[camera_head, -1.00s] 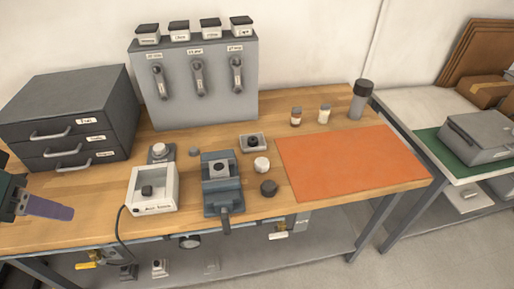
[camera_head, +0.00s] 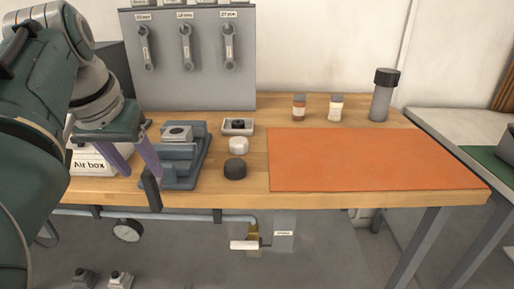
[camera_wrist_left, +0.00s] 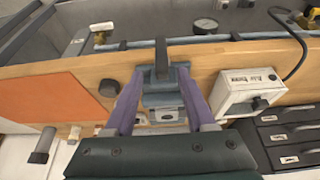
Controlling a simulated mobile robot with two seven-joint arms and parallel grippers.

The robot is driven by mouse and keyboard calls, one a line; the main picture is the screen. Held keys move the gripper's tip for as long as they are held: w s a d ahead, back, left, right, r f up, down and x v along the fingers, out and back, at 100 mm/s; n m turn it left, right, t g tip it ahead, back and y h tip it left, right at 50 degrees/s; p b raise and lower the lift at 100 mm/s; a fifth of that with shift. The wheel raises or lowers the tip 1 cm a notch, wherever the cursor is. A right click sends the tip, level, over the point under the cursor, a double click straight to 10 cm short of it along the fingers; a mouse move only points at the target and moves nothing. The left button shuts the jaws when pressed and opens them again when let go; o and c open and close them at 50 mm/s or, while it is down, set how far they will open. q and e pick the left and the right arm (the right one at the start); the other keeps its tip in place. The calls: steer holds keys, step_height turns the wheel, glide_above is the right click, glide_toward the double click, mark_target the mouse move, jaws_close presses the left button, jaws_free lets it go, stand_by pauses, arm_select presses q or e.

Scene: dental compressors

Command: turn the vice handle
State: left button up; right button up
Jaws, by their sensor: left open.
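The blue-grey vice (camera_head: 190,158) stands at the front of the wooden bench, holding a light grey block with a dark top (camera_head: 177,133). Its dark handle (camera_head: 151,190) hangs at the bench's front edge. My left gripper (camera_head: 144,180) is open, its two purple fingers pointing down at the left of the vice, close to the handle. In the left wrist view, the vice (camera_wrist_left: 164,90) shows between the spread fingers (camera_wrist_left: 161,72), and the handle (camera_wrist_left: 161,55) lies just beyond the tips. Contact cannot be told. My right gripper is not in view.
The white air box (camera_head: 88,163) is left of the vice, partly behind my arm. A white round part (camera_head: 238,145) and a dark one (camera_head: 235,169) stand right of the vice. The orange mat (camera_head: 350,160) is clear. A pipe with a gauge (camera_head: 127,230) runs below the bench.

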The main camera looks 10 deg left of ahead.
mark_target(155, 191)
arm_select(q)
steer(key=b+x, duration=0.3)
steer(key=x, duration=0.6)
steer(key=shift+a, duration=0.15)
jaws_close()
